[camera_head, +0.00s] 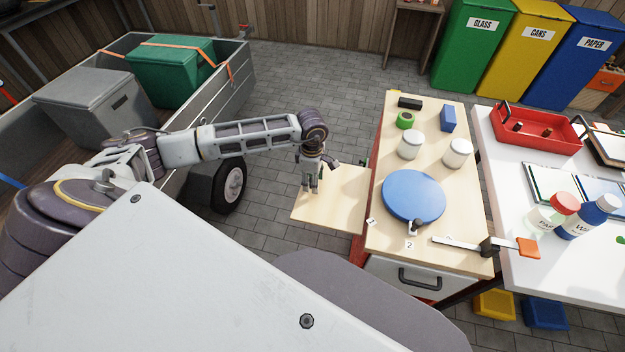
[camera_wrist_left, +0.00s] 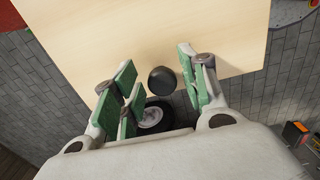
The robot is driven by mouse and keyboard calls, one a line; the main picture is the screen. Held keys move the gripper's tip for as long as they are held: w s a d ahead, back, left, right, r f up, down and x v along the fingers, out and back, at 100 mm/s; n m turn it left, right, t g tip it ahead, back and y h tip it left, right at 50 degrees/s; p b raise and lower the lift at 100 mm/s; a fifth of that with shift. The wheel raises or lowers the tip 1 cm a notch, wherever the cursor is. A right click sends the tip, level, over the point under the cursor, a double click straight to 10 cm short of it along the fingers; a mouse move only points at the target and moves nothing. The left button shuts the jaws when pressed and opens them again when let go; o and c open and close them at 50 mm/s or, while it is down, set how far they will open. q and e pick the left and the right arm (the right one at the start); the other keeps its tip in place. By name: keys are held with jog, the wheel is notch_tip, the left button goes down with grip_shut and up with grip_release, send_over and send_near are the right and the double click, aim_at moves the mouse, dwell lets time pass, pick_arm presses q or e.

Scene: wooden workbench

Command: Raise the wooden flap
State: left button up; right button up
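The wooden flap (camera_head: 338,203) is a pale wood panel sticking out from the left side of the workbench (camera_head: 385,234). I cannot tell its exact tilt. It fills the upper middle of the left wrist view (camera_wrist_left: 170,30). A round black knob (camera_wrist_left: 163,80) shows at the flap's near edge there. My left gripper (camera_head: 311,188) is at the flap's outer left part, fingers pointing down. In the left wrist view its green-padded fingers (camera_wrist_left: 158,72) are apart, with the knob seen between them; contact is not clear. My right gripper is out of view.
A blue disc (camera_head: 413,196), two white-lidded jars and a bar clamp (camera_head: 470,245) are on the bench top. A trailer (camera_head: 239,82) with crates stands at the left, its wheel (camera_head: 234,184) near the flap. Paved floor is clear beyond the flap.

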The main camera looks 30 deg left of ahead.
pick_arm(q)
jog(key=shift+r, duration=0.1)
dwell(0.3)
notch_tip(320, 180, up, 12)
dwell(0.7)
jog(key=shift+s+a, duration=0.1)
dwell(0.5)
